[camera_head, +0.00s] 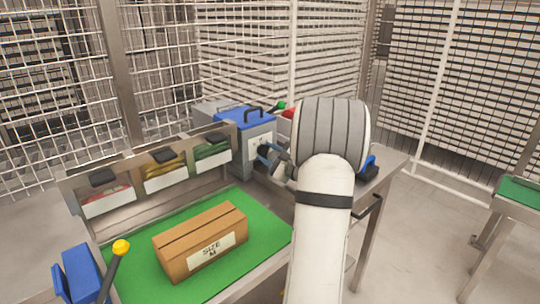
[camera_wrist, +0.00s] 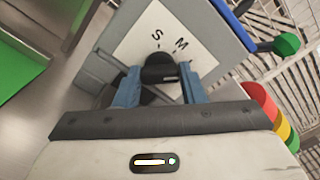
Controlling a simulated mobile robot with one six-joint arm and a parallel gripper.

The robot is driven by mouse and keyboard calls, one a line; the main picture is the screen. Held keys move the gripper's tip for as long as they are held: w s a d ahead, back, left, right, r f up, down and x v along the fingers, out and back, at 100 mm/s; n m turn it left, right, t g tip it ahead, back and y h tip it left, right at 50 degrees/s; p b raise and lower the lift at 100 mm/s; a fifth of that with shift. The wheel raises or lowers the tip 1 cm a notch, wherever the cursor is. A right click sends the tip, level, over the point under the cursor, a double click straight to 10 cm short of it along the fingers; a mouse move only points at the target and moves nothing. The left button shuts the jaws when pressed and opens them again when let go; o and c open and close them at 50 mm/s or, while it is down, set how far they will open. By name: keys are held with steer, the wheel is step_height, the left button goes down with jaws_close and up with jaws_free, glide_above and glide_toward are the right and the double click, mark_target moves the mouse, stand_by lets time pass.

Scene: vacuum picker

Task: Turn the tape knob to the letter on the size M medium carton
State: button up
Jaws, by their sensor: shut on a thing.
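The brown carton (camera_head: 195,228) lies on the green mat, with a white label reading "SIZE M" on its front. The tape machine (camera_head: 240,118) is a grey box with a blue top behind the mat. Its white dial plate fills the upper middle of the wrist view (camera_wrist: 133,47), with the letters S and M visible; any other letter is hidden. My gripper (camera_head: 272,155) is at the dial. In the wrist view my gripper (camera_wrist: 160,80) has its blue fingers on both sides of the black tape knob (camera_wrist: 158,62), shut on it. Which letter the knob points to is unclear.
The green mat (camera_head: 150,283) has bare space around the carton. Bins with coloured packs (camera_head: 165,178) stand behind it. A yellow-tipped lever (camera_head: 121,248) is at the front left. A green-knobbed lever (camera_wrist: 285,44) and red, yellow and green stacked lights (camera_wrist: 275,118) are at the right.

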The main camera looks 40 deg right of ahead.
steer(key=n+b, duration=0.1)
steer(key=b, duration=0.2)
steer(key=f+n+b, duration=0.1)
steer(key=b, duration=0.2)
steer(key=n+b, duration=0.2)
steer(key=b, duration=0.3)
steer(key=shift+n+b, duration=0.3)
steer(key=shift+n, duration=0.1)
steer(key=n+b, duration=0.2)
steer(key=b, duration=0.3)
steer(key=shift+r, duration=0.15)
steer(key=shift+r+n+b, duration=0.15)
steer(key=shift+n+b, duration=0.55)
steer(key=shift+b, duration=0.45)
steer(key=shift+r, duration=0.1)
steer(key=o, duration=1)
steer(key=shift+r, duration=0.1)
